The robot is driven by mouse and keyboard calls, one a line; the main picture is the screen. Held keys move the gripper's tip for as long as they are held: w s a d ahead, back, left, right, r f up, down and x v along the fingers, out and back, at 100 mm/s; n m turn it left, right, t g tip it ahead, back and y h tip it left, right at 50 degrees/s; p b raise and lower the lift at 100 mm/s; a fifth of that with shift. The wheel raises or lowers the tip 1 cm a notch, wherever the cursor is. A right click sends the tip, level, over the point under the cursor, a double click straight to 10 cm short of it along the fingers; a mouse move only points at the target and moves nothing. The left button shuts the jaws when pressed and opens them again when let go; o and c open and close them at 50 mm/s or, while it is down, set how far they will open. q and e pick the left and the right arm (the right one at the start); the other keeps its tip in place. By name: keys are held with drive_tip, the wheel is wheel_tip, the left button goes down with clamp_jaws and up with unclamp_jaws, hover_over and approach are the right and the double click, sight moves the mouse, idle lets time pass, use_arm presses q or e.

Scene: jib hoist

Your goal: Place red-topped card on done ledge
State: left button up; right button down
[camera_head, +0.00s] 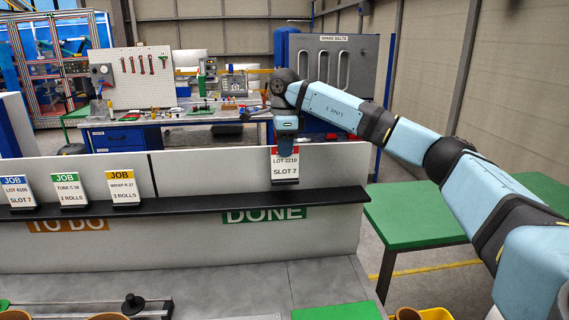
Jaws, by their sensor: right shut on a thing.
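The red-topped card (284,166) reads LOT 2210, SLOT 7. It stands upright at the black ledge (333,197), above the green DONE label (264,215). My right gripper (286,146) comes down from above and is shut on the card's top, hiding part of the red band. The card's lower edge meets the ledge in the picture; I cannot tell whether it bears on it. My left gripper is out of view.
Three job cards stand on the left part of the ledge: blue-topped (18,192), green-topped (70,189) and yellow-topped (123,187). An orange TO DO label (67,225) is below them. The ledge is bare between the yellow-topped and red-topped cards. A green table (410,215) stands at right.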

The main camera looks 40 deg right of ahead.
sight(285, 178)
drive_tip(key=shift+f+p, duration=0.3)
drive_tip(key=shift+f, duration=2.1)
drive_tip(key=c, duration=1.7)
unclamp_jaws()
drive_tip(key=o, duration=0.4)
